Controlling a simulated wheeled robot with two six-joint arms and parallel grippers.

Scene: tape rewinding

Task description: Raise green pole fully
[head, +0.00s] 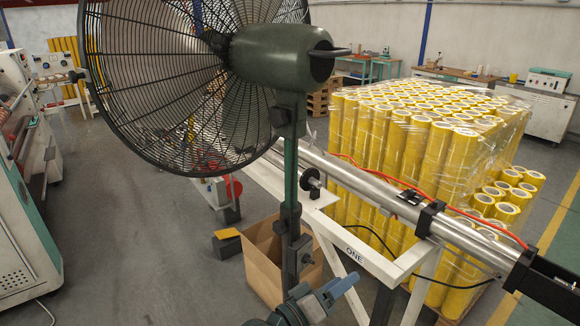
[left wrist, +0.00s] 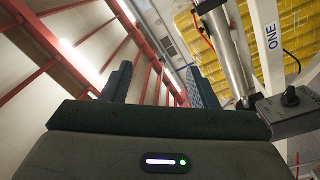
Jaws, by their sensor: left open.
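The green pole (head: 291,160) stands upright in the head view, below the dark green motor housing (head: 283,54) of a large black wire fan (head: 175,70). A dark clamp-like collar and black lower tube (head: 291,235) continue beneath it. My left gripper (head: 322,296) is low at the bottom of the head view, near the lower tube; I cannot tell whether it touches the tube. In the left wrist view its two fingers (left wrist: 160,82) are apart, with no object visible between them. I cannot make out the green pole there. My right gripper is in neither view.
A white frame marked ONE (head: 354,256) carries a long metal roller (head: 375,187) right of the pole. Wrapped yellow tape rolls (head: 400,150) stand behind it. An open cardboard box (head: 262,262) is on the floor behind the pole. Machines (head: 25,200) line the left.

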